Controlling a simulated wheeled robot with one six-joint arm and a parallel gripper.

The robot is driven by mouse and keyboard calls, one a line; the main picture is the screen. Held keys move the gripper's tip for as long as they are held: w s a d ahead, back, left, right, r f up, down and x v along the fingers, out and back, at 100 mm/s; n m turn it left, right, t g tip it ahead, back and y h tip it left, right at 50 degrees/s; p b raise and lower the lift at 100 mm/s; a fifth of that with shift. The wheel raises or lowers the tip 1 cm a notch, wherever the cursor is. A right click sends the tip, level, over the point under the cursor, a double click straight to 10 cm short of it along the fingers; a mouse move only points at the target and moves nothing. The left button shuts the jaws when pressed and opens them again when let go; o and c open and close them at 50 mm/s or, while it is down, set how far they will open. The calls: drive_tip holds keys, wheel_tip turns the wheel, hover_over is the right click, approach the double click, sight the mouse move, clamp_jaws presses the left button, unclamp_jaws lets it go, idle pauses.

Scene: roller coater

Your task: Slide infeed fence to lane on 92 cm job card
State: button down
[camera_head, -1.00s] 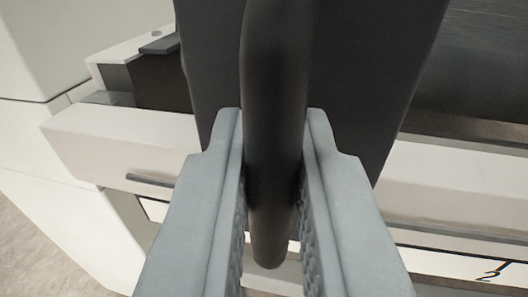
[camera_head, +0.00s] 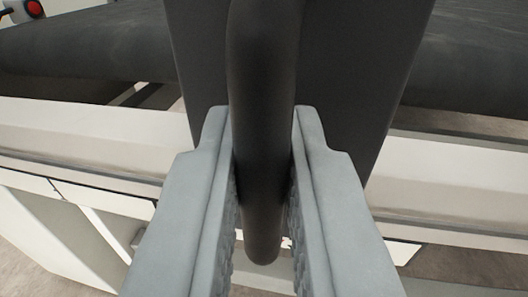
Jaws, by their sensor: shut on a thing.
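The infeed fence appears as a dark upright plate (camera_head: 345,75) in the upper middle, with a black bar handle (camera_head: 262,120) in front of it. My gripper (camera_head: 264,180) is shut on the handle, one grey finger on each side. The handle's lower end sticks out below the grip. The fence's foot is hidden behind my fingers. A pale strip (camera_head: 110,202) with a thin dark mark runs along the front below the rail. No lane number is readable on it, and my fingers hide its middle. No job card is in view.
A pale rail (camera_head: 80,135) crosses the view on both sides of the fence. Behind it lies a dark roller or belt surface (camera_head: 90,45). A red button (camera_head: 33,8) is at the upper left. Brown floor (camera_head: 465,275) shows at the lower right.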

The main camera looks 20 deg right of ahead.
drive_tip(key=shift+s+d, duration=0.4)
drive_tip(key=shift+d, duration=0.3)
drive_tip(key=c, duration=1.5)
unclamp_jaws()
drive_tip(key=shift+c, duration=0.2)
drive_tip(key=v, duration=1.7)
drive_tip(key=shift+s, duration=0.2)
